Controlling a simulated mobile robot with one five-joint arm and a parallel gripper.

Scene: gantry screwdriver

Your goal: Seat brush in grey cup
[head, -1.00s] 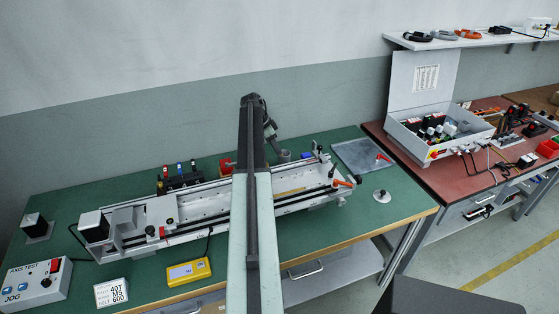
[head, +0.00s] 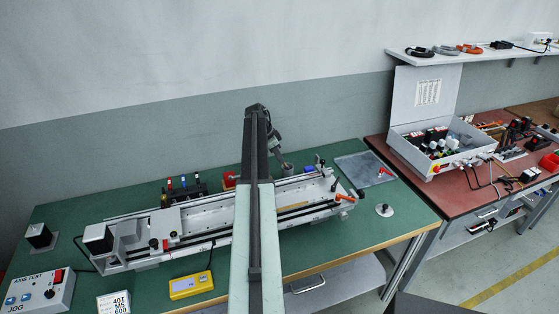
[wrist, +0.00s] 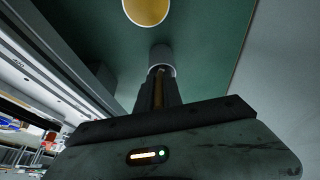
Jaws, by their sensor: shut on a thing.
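My gripper (head: 277,146) is behind the rail unit, just above the grey cup (head: 286,168), and is small in the head view. In the wrist view my gripper (wrist: 160,82) is shut on the brush (wrist: 158,92), seen as a thin brownish handle between the dark fingers. The brush's far end meets a grey cylinder with a pale rim (wrist: 161,56), which looks like the cup. I cannot tell how deep the brush sits in it. The bristles are hidden.
A round yellow thing with a white rim (wrist: 146,10) lies beyond the cylinder. The long rail unit (head: 210,222) runs along the green bench (head: 60,215). A grey plate (head: 362,168) lies right of the cup. The wall (head: 330,110) stands behind the bench.

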